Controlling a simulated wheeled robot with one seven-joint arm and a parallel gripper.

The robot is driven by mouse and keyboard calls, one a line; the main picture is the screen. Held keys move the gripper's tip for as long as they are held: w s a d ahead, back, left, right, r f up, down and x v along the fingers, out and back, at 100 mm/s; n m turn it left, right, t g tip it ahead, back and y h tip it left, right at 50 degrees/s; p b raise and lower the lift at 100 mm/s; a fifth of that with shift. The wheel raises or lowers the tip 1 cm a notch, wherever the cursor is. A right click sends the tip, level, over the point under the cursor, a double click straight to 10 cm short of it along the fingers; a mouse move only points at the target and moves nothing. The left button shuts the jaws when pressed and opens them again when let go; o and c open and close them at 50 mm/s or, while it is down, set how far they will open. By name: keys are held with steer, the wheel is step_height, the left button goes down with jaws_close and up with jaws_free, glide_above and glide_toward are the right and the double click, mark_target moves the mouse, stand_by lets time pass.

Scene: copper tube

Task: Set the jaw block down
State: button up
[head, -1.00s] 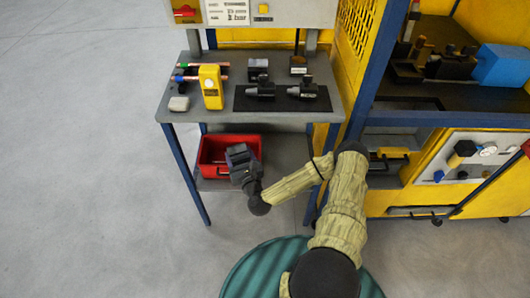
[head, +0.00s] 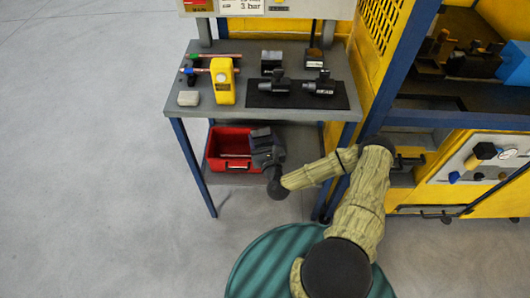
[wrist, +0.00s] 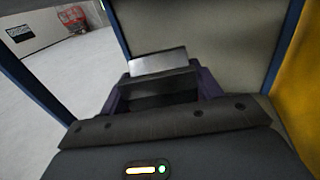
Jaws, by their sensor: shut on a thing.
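My gripper (head: 264,140) is at the lower level of the bench, at the right side of the red bin. In the wrist view its purple-edged fingers (wrist: 158,98) are shut on a grey block with a pale, bright top face, which I take to be the jaw block (wrist: 158,63). The block's lower part is hidden between the fingers. In the head view I cannot make out the held block apart from the dark gripper.
The red bin (head: 216,160) stands on the lower shelf, with something pale inside. The bench top (head: 190,120) above carries a black mat (head: 285,101) with two dark tools, a yellow device (head: 222,82) and a whitish block (head: 188,98). Blue legs (head: 192,165) flank the shelf.

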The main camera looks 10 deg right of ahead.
steer(key=w+d+f+n+y+b, duration=0.1)
steer(key=d+f+b, duration=1.6)
steer(key=b, duration=1.9)
steer(key=shift+w+d+f+y, duration=0.2)
steer(key=shift+f+y, duration=0.2)
steer(key=shift+f, duration=0.55)
steer(key=shift+f+b, duration=1.4)
steer(key=shift+f, duration=1.05)
steer(key=shift+f, duration=0.15)
steer(key=shift+f+b, duration=1.35)
steer(key=shift+f, duration=1.05)
steer(key=shift+f, duration=0.1)
